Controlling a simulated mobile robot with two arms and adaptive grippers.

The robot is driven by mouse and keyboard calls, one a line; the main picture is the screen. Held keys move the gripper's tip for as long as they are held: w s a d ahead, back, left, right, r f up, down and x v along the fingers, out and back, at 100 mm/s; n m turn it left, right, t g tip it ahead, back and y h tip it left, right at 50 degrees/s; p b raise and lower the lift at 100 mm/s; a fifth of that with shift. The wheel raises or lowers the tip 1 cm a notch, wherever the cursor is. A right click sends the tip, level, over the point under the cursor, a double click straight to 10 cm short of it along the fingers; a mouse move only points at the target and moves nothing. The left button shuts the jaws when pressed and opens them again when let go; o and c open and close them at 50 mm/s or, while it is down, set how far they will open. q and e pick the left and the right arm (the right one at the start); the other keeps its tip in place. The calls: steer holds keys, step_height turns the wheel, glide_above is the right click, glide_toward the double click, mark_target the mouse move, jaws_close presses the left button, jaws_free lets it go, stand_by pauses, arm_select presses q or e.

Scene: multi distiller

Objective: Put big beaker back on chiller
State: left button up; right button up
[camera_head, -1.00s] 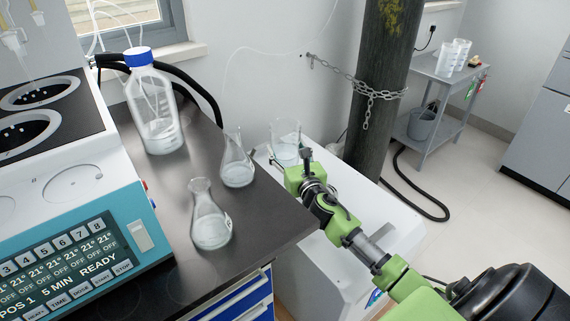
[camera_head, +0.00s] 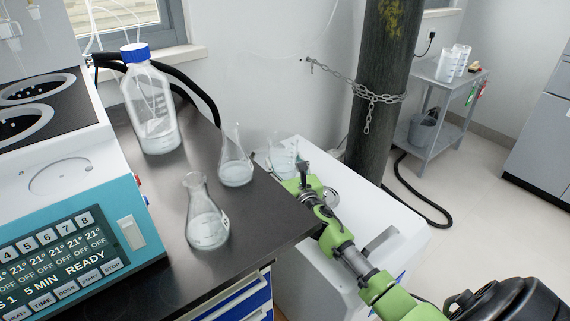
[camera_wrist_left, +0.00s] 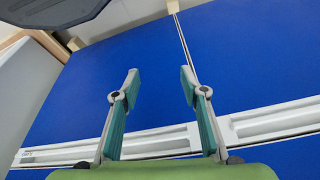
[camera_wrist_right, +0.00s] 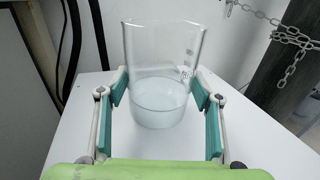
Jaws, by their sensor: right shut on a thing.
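The big beaker (camera_head: 284,154) is clear glass with pale liquid in its lower part. In the head view it stands slightly tilted at the far end of the white chiller (camera_head: 398,232), beside the dark bench. My right gripper (camera_head: 303,180) is shut on it. In the right wrist view the beaker (camera_wrist_right: 160,85) sits between the teal finger pads of the right gripper (camera_wrist_right: 160,92), over the white chiller top (camera_wrist_right: 75,140). I cannot tell whether its base touches the top. My left gripper (camera_wrist_left: 152,85) is open and empty in front of blue panels.
Two conical flasks (camera_head: 207,222) (camera_head: 236,165) and a blue-capped bottle (camera_head: 150,110) stand on the dark bench (camera_head: 170,270). A dark cylinder (camera_head: 378,90) with a chain (camera_head: 375,98) stands behind the chiller. The chiller's near top is largely clear.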

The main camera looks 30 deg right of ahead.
stand_by(0.3)
steer(key=o, duration=1.5)
steer(key=shift+f, duration=0.15)
steer(key=p+v, duration=0.1)
steer(key=v, duration=1.1)
steer(key=shift+p, duration=0.3)
